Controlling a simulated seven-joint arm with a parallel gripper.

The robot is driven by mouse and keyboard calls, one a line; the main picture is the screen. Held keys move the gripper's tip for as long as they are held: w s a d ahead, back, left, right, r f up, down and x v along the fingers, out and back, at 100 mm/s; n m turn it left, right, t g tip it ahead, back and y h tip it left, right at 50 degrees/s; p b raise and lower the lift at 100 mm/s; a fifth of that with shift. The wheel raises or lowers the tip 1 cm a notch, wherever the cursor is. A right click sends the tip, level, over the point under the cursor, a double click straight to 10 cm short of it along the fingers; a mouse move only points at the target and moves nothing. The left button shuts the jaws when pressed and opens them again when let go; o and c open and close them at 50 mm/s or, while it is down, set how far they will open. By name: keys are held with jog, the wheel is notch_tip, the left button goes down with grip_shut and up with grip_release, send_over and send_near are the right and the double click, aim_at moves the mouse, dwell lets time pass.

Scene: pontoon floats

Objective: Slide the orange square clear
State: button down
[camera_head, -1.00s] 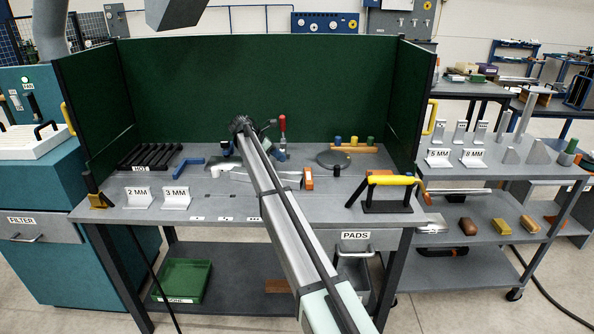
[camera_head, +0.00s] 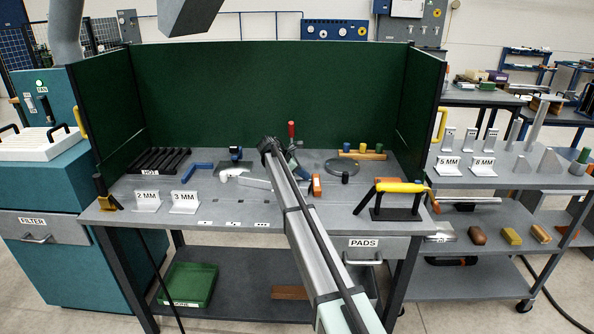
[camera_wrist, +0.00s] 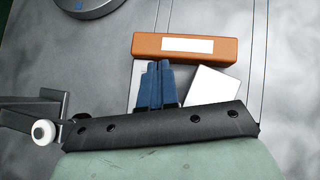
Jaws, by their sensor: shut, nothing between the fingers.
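The orange square has an orange stock (camera_head: 316,185) on the grey bench, right of my arm's end in the head view. In the wrist view the stock (camera_wrist: 150,46) lies crosswise, with a white label on its face. A pale steel strip (camera_wrist: 134,88) runs from beneath it toward my gripper. My gripper (camera_wrist: 156,66) shows blue fingers, shut together and empty, with tips close to the stock's near side. I cannot tell whether they touch it.
A white plate (camera_wrist: 212,88) shows right of my fingers. A round grey disc (camera_head: 342,167) lies behind the stock. A red-handled clamp (camera_head: 291,130) stands behind my arm. A yellow-handled tool (camera_head: 400,187) is to the right.

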aim_at(316, 177)
jog(key=shift+w+d+f, duration=0.1)
jog(key=shift+d+f, duration=0.2)
jog(key=shift+w+d, duration=0.2)
jog(key=shift+d, duration=0.55)
jog(key=shift+w+d, duration=0.2)
jog(key=shift+d, duration=0.55)
jog(key=shift+a+r, duration=0.1)
jog(key=shift+a, duration=0.05)
